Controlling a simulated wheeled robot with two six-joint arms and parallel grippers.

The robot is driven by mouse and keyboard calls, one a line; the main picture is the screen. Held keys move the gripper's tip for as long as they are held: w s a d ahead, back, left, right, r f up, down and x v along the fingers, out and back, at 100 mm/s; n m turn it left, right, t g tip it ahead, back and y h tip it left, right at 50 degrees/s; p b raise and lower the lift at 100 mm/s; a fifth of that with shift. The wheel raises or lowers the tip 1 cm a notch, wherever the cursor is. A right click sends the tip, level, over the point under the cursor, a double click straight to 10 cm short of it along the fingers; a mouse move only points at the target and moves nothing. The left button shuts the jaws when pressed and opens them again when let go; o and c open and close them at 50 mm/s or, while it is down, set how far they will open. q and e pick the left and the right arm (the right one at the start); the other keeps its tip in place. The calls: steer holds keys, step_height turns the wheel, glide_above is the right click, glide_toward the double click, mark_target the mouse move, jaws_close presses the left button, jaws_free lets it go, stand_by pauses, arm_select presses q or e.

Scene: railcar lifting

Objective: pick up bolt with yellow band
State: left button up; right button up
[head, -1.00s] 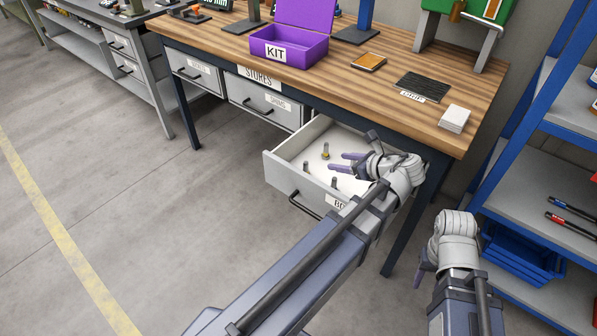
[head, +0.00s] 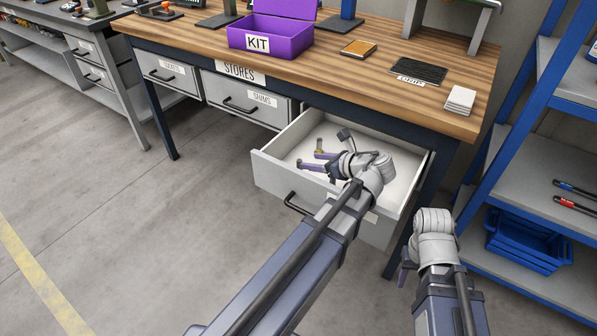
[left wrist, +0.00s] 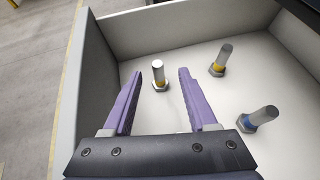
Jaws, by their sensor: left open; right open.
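In the left wrist view one bolt with a yellowish band (left wrist: 159,75) stands between and just beyond my fingertips. A bolt with a blue band (left wrist: 258,118) stands nearer, right of my right finger. My left gripper (head: 311,160) is open and empty inside the drawer. In the head view one yellow-banded bolt (head: 318,145) shows beside its fingers; the gripper and arm hide the others. My right gripper (head: 403,272) is open and empty, low beside the drawer.
The wooden workbench (head: 350,82) overhangs the drawer's back. On it are a purple KIT box (head: 270,37), an orange-topped tray (head: 358,48), a dark grip mat (head: 420,71) and white pads (head: 460,100). Blue shelving (head: 520,170) stands at right. The floor at left is clear.

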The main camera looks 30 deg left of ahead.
mark_target(301, 161)
arm_select(q)
steer(key=shift+x, duration=0.85)
steer(key=b+x, duration=0.1)
steer(key=x, duration=0.1)
steer(key=b+x, duration=0.2)
steer(key=shift+s+a+f, duration=0.15)
steer(key=shift+a+f, duration=0.15)
steer(key=shift+f, duration=0.1)
steer(key=shift+a, duration=0.2)
jaws_close()
